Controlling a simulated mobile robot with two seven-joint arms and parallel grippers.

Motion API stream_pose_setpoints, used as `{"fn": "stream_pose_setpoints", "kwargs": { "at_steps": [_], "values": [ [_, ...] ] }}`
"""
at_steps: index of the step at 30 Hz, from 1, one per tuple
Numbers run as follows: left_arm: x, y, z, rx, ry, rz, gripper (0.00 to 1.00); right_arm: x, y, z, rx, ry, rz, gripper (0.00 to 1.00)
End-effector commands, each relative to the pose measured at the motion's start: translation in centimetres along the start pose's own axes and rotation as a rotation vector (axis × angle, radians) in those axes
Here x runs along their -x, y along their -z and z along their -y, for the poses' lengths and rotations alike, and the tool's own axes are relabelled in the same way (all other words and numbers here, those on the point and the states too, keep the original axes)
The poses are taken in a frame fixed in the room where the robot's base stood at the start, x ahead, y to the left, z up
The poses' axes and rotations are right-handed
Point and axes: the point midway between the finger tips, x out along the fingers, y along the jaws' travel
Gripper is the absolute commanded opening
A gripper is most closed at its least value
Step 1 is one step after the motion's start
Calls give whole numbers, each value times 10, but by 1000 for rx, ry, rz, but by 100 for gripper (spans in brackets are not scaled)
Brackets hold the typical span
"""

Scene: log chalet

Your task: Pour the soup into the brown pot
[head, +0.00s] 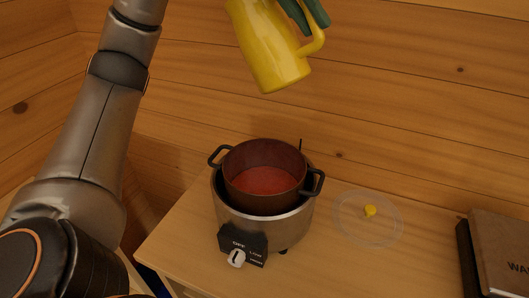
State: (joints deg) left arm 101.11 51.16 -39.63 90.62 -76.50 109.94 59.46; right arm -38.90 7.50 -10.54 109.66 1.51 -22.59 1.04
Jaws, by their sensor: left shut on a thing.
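A yellow pitcher (265,45) hangs in the air above and behind the brown pot, at the top of the head view. It is tilted, with its bottom low; its top is cut off by the frame edge. My left gripper (308,14) shows only as green fingers, shut at the pitcher's handle. The brown pot (238,187) stands upright with two dark side handles. Red soup (264,180) lies inside it. No stream shows between pitcher and pot. My right gripper is not in view.
The pot sits in a grey cooker (285,226) with a front dial (236,258). A clear lid with a yellow knob (370,211) lies to its right on the wooden table (340,270). A brown box-like thing (500,255) stands at far right. Log walls close off the back.

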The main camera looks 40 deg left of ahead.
Motion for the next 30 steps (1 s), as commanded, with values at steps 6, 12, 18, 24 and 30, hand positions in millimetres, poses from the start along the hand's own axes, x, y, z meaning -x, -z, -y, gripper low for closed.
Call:
{"fn": "stream_pose_setpoints", "kwargs": {
  "at_steps": [6,12,18,24,30],
  "values": [
    [5,-1,4,-80,-185,8,0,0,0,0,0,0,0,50],
    [6,-2,4,-126,-293,10,0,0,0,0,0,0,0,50],
    [7,-3,6,-172,-404,11,0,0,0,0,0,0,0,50],
    [8,-3,6,-211,-499,9,0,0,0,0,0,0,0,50],
    [8,-3,5,-218,-517,7,0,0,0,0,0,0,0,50]
  ]
}}
